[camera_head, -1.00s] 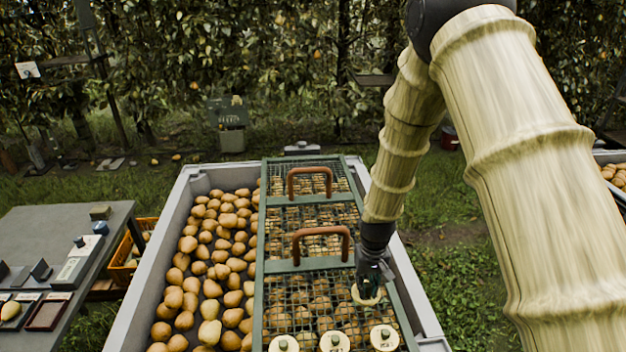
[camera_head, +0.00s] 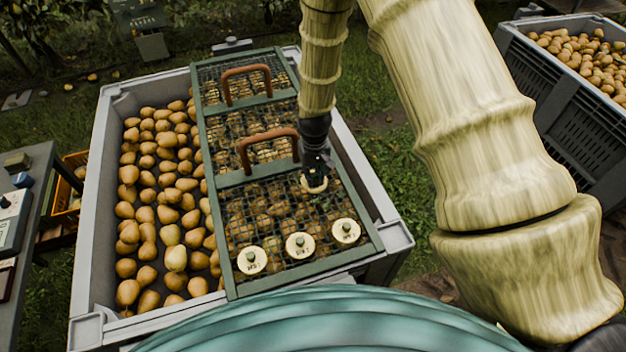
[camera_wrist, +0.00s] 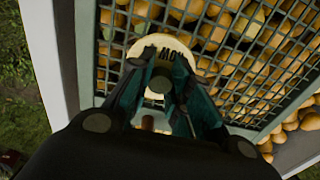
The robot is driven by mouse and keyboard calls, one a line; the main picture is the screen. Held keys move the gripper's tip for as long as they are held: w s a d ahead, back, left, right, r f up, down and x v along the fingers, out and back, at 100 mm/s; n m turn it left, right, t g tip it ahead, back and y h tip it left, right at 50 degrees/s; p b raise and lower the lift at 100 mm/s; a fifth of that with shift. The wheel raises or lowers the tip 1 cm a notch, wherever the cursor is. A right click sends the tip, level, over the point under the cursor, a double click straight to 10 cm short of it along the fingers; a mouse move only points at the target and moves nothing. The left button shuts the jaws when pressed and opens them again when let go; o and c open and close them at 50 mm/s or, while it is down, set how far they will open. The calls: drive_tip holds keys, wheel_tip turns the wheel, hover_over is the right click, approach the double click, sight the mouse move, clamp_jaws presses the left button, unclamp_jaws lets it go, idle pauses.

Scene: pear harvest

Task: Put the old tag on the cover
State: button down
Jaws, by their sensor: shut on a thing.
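My gripper (camera_head: 315,176) is shut on a round cream tag (camera_head: 314,187), at the right side of the cover's near panel. In the wrist view the tag (camera_wrist: 138,48) has dark lettering, partly hidden by the fingers, and the wire mesh lies behind it. I cannot tell whether the tag touches the mesh. The cover (camera_head: 221,232) is a green frame with wire mesh over the right part of the pear bin. Three similar round tags with knobs, a left one (camera_head: 252,261), a middle one (camera_head: 300,246) and a right one (camera_head: 346,232), lie along its near end.
The grey bin (camera_head: 87,245) holds many pears, uncovered on its left. Two brown handles, a far one (camera_head: 247,71) and a nearer one (camera_head: 268,134), stand up from the cover, the nearer close to my gripper. A grey table (camera_head: 38,160) stands left; another pear bin (camera_head: 570,105) stands right.

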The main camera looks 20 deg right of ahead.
sight(314, 174)
drive_tip(key=shift+f+p, duration=0.3)
drive_tip(key=shift+f, duration=1.8)
drive_tip(key=shift+f, duration=0.15)
drive_tip(key=c, duration=1.3)
unclamp_jaws()
drive_tip(key=shift+r+b, duration=0.9)
drive_tip(key=shift+r, duration=5.3)
